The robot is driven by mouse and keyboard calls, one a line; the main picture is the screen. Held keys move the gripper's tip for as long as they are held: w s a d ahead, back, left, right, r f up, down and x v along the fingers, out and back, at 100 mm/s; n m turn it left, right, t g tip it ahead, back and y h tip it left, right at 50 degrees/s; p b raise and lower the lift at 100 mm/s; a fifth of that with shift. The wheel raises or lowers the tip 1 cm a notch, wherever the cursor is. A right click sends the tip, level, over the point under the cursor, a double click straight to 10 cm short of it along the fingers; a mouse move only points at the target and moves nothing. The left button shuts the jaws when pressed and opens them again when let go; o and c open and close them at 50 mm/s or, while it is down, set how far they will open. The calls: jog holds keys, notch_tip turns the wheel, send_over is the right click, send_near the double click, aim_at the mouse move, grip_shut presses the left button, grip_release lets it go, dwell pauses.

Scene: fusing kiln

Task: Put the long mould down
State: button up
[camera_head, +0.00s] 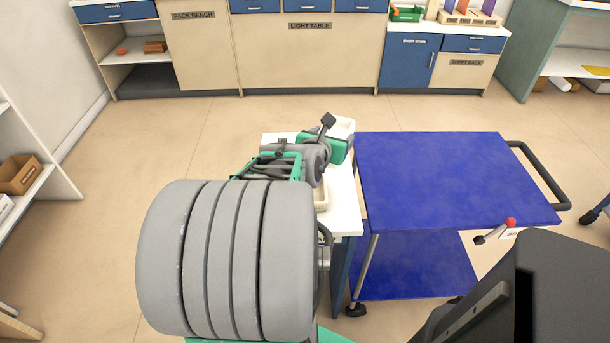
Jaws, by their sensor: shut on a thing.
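The long mould (343,127) is cream-coloured and mostly hidden under my gripper (325,149). One end shows beyond the gripper, and a cream part shows on the near side beside my arm. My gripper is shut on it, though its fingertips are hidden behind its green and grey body. The mould is over a narrow white-topped table (345,203). I cannot tell whether it touches the top.
A blue two-shelf trolley (445,180) with a black handle stands right of the white table, its top empty. A red-knobbed lever (510,223) is at its near right. Benches (310,58) line the back wall. Open floor lies between.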

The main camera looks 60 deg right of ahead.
jog(key=w+d+f+b, duration=0.1)
jog(key=w+d+f, duration=0.1)
jog(key=w+f, duration=0.1)
jog(key=w+d+f+b, duration=0.1)
jog(key=w+d+f, duration=0.2)
jog(key=w, duration=0.1)
jog(key=w+d+f+b, duration=0.1)
jog(key=w+d+f, duration=0.1)
jog(key=w+f, duration=0.1)
jog(key=shift+w+d+f, duration=0.15)
jog(key=shift+w, duration=0.4)
jog(key=shift+w+d+f+b, duration=0.15)
jog(key=shift+f+b, duration=0.15)
jog(key=shift+f, duration=0.6)
jog(key=shift+w+f+b, duration=0.1)
jog(key=shift+f+b, duration=0.15)
jog(key=shift+f, duration=0.6)
jog(key=shift+f, duration=0.15)
jog(key=o, duration=1.7)
